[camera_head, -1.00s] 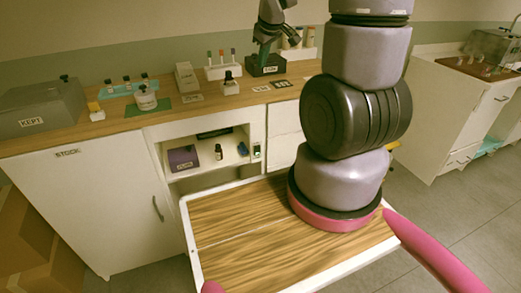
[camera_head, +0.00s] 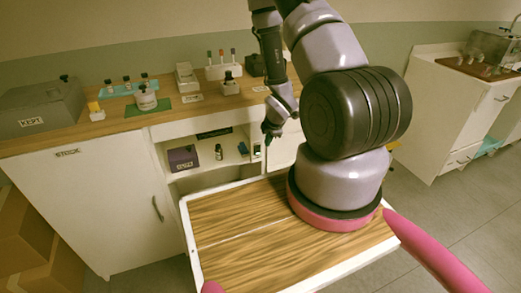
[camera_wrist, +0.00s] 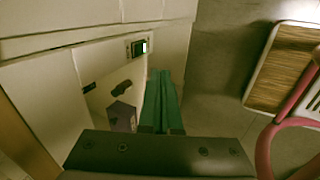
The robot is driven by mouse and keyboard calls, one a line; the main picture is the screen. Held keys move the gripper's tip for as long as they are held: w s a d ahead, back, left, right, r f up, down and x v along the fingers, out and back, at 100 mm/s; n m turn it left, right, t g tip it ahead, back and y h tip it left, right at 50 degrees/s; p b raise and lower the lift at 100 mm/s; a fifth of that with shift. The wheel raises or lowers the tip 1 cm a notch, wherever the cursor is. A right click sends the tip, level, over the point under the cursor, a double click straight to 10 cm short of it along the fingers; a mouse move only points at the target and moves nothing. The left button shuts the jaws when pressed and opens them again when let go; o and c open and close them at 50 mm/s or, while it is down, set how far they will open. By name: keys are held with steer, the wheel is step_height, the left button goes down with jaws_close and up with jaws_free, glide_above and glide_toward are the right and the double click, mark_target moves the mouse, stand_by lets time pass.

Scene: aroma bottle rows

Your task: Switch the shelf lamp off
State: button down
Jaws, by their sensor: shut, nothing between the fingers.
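The open shelf (camera_head: 200,172) under the counter is bright inside. A small dark switch plate (camera_head: 257,150) sits on the post at the shelf's right edge. In the wrist view the switch plate (camera_wrist: 138,48) has a pale lit part at its right end. A dark bar (camera_head: 214,133) shows at the top of the shelf; I cannot tell if it is the lamp. My gripper (camera_head: 269,133) is in front of the cabinet, just right of and above the switch in the head view. Its green fingers (camera_wrist: 163,75) are shut and empty, pointing down beside the switch, apparently apart from it.
The counter (camera_head: 110,122) above holds bottles, racks and a grey box (camera_head: 42,107). My wood-topped tray (camera_head: 240,240) is clear in front.

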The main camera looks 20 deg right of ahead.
mark_target(260, 149)
steer(key=shift+s+f+n, duration=0.25)
steer(key=shift+f+n, duration=0.05)
steer(key=shift+f, duration=0.25)
steer(key=shift+w+f, duration=4.1)
steer(key=shift+f, duration=0.15)
